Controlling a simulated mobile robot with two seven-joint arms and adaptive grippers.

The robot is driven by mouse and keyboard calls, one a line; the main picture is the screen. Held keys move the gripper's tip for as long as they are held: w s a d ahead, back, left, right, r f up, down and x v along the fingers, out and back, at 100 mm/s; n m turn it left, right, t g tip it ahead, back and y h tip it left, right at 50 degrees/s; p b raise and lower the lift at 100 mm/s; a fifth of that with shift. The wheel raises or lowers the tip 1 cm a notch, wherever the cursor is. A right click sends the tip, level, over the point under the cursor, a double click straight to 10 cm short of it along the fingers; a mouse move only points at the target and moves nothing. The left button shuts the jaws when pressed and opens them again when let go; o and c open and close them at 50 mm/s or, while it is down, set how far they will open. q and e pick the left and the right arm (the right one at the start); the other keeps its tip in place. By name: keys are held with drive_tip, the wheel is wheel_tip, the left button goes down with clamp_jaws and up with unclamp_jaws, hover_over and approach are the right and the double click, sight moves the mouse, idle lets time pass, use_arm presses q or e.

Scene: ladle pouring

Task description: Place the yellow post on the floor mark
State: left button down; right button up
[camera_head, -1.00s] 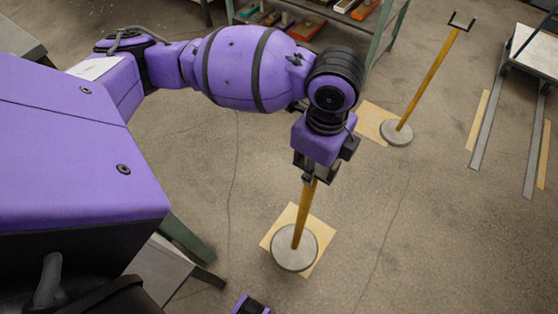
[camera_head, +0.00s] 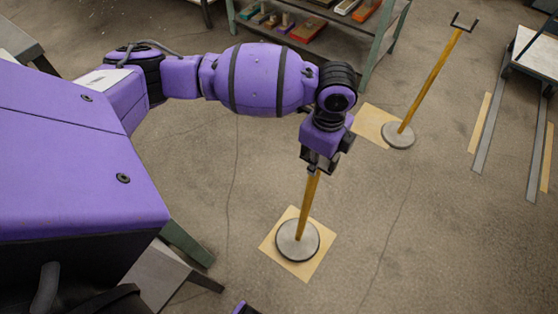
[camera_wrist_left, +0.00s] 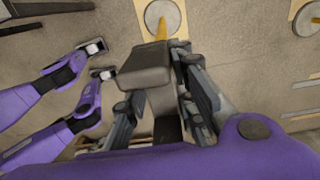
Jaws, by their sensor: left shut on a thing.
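The yellow post (camera_head: 309,205) has a round grey base (camera_head: 297,241) and stands nearly upright in the head view. Its base is over the middle of a tan square floor mark (camera_head: 270,244), with the mark's corners showing all round. The base looks down on the mark, but I cannot tell for sure whether it touches. My left gripper (camera_head: 314,170) is shut on the post near its top and hides the upper end. The left wrist view shows the base (camera_wrist_left: 162,18) beyond the fingers (camera_wrist_left: 170,62). My right gripper is out of view.
A second yellow post (camera_head: 430,80) with a forked top stands upright at right, its grey base partly over another tan mark (camera_head: 372,118). A green-framed shelf (camera_head: 375,45) stands behind. Rails (camera_head: 490,120) and a cart (camera_head: 535,50) are far right. Floor between is clear.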

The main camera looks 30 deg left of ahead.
use_arm(q)
drive_tip(key=shift+w+d+f, duration=0.15)
drive_tip(key=shift+f, duration=0.3)
drive_tip(key=c, duration=1.5)
unclamp_jaws()
drive_tip(key=shift+f, duration=0.1)
drive_tip(key=shift+o, duration=0.2)
wheel_tip(320, 180, up, 12)
drive_tip(key=shift+p, duration=0.75)
